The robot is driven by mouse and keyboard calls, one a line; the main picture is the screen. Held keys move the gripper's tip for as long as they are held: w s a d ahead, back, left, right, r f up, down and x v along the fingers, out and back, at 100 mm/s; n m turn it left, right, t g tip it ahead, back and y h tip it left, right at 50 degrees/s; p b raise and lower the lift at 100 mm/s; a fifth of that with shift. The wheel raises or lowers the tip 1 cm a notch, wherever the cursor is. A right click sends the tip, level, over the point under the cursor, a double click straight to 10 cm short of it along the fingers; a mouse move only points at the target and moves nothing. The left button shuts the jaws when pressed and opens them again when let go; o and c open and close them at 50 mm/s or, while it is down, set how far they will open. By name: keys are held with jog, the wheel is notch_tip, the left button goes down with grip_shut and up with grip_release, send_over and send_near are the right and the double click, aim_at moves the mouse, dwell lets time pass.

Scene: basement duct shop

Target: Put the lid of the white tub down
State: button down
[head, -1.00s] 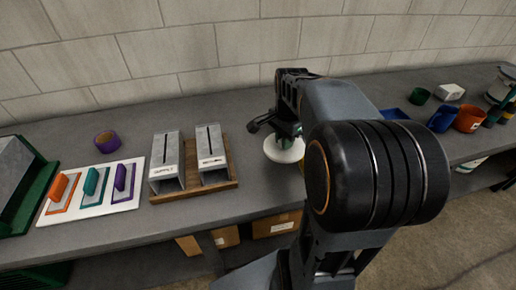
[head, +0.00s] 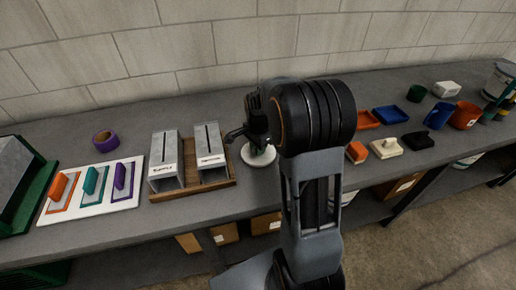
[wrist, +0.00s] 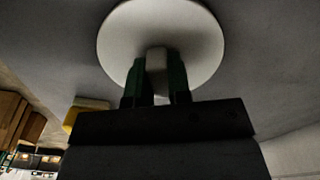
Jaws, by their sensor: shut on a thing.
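The lid is a round white disc (head: 262,160) with a knob, at the front part of the grey bench, right of the wooden rack. My gripper (head: 257,143) is above it, partly hidden by my arm. In the wrist view my gripper's green fingers (wrist: 157,78) are shut on the knob of the lid (wrist: 160,18). I cannot tell whether the lid touches the bench or hangs just above it. A whitish tub (head: 496,76) stands at the far right end of the bench, partly hidden by coloured things; I cannot tell for sure that it is the lid's tub.
Left of the lid are the wooden rack (head: 222,185) with two grey metal holders, a white board (head: 108,202) with coloured handles and a purple ring (head: 105,141). Right of my arm lie several coloured trays and blocks, including a cream block (head: 386,148). Bare bench lies behind the rack.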

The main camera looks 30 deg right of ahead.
jog(key=shift+f, duration=0.2)
jog(key=shift+f, duration=0.1)
jog(key=c, duration=1.1)
grip_release()
jog(key=shift+f, duration=0.1)
jog(key=shift+o, duration=0.2)
notch_tip(320, 180, up, 12)
jog(key=s+a+n+t, duration=0.1)
jog(key=s+a+n, duration=0.4)
jog(key=s+n, duration=0.3)
jog(key=s+a+f+n+t, duration=0.1)
jog(key=s+a+n, duration=0.3)
jog(key=s+n, duration=0.4)
jog(key=shift+a+f+t, duration=0.25)
jog(key=shift+a+t, duration=0.15)
jog(key=shift+t, duration=0.4)
